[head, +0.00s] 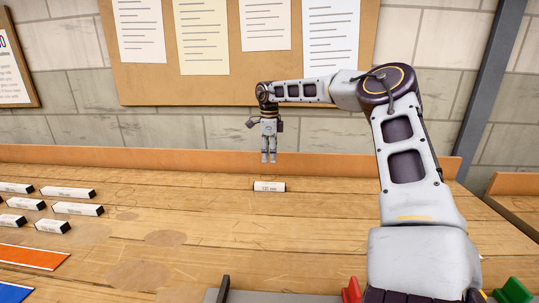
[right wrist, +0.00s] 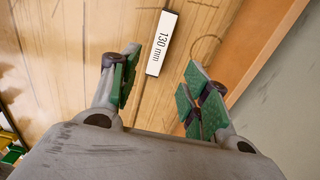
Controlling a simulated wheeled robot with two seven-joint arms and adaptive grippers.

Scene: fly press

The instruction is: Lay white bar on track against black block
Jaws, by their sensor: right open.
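A white bar (head: 269,187) with a printed length lies flat on the wooden bench; it reads "130 mm" in the right wrist view (right wrist: 162,43). My right gripper (head: 268,160) points down above the bar, apart from it. In the right wrist view its green-padded fingers (right wrist: 158,88) stand apart with nothing between them, and the bar lies beyond the gap. A dark upright piece (head: 224,288), possibly the black block, shows at the bottom edge beside a grey strip (head: 285,297), possibly the track; both are mostly cut off. My left gripper is out of view.
Several white bars with black ends (head: 72,193) lie at the left of the bench. Orange (head: 30,256) and blue (head: 12,293) patches are at the lower left. Red (head: 351,291) and green (head: 514,291) parts show at the bottom. A wooden ledge (head: 190,157) runs along the back.

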